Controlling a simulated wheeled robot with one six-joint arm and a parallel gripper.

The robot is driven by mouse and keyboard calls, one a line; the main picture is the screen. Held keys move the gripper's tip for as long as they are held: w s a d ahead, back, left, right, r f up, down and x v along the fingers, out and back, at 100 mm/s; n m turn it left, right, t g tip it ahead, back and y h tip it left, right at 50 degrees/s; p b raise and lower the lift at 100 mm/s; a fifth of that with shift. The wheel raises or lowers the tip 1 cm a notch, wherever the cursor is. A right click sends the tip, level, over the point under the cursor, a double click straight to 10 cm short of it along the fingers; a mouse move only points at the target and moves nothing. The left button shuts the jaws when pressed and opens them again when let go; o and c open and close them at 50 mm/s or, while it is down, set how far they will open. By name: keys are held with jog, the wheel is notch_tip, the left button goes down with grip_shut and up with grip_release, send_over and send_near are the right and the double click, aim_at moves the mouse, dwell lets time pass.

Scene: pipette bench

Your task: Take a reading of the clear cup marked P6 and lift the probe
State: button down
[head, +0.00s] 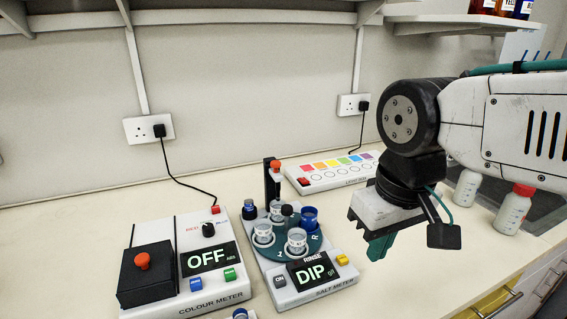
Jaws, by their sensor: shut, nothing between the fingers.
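The salt meter (318,287) stands on the bench with a lit display (312,272) reading DIP. Its teal round carousel (280,252) bears clear cups, at the left (263,233), front (297,241) and back (277,210), and a blue cup (309,216) at the right. The cup markings are too small to read, so I cannot tell which is P6. A dark post (272,184) with a red top (275,166) rises behind the carousel. I cannot make out the probe tip clearly. My gripper (380,247) is shut and empty, right of the meter and apart from it.
The colour meter (184,268) at the left reads OFF. A light box (333,172) with coloured squares lies behind. White bottles (514,209) stand at the right, beyond my arm. The bench between the salt meter and front edge is clear.

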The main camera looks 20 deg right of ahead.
jog(key=w+a+r+n, duration=0.1)
jog(key=w+r+n, duration=0.25)
jog(key=w, duration=0.45)
jog(key=w+a+r+n, duration=0.1)
jog(key=w+r+n, duration=0.25)
jog(key=w, duration=0.45)
jog(key=n+g+y, duration=0.1)
jog(key=n, duration=0.6)
send_near(279, 162)
jog(key=shift+w+a, duration=0.1)
jog(key=shift+a, duration=0.05)
jog(key=shift+w+a+f, duration=0.1)
jog(key=shift+a+f, duration=0.05)
jog(key=shift+f, duration=1.55)
jog(key=shift+a+f, duration=0.2)
jog(key=shift+f, duration=1.55)
jog(key=shift+f, duration=2.4)
jog(key=d, duration=0.1)
jog(key=s+d+r, duration=0.1)
jog(key=shift+d, duration=0.4)
